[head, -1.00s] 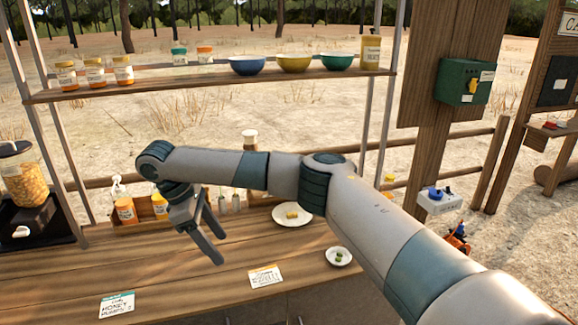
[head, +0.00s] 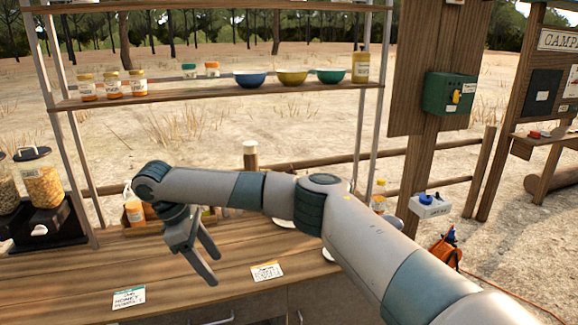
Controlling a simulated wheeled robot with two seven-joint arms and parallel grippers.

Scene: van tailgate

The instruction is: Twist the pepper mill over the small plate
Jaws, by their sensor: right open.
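The pepper mill is probably the brown, pale-topped upright thing (head: 250,155) behind my right arm; its lower part is hidden. The small plate (head: 327,254) is almost wholly hidden behind my right forearm, with only a white sliver of rim showing. A larger white plate (head: 284,223) also shows just an edge beneath the arm. My right gripper (head: 212,268) is open and empty, pointing down above the wooden counter, left of and apart from the mill and plates. My left gripper is not in view.
The wooden counter (head: 190,268) has free room at the front, with two label cards (head: 128,297) on it. Jars on a dark stand (head: 42,185) are at left. A bottle rack (head: 136,213) stands behind my gripper. A shelf (head: 200,90) with bowls and jars runs above.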

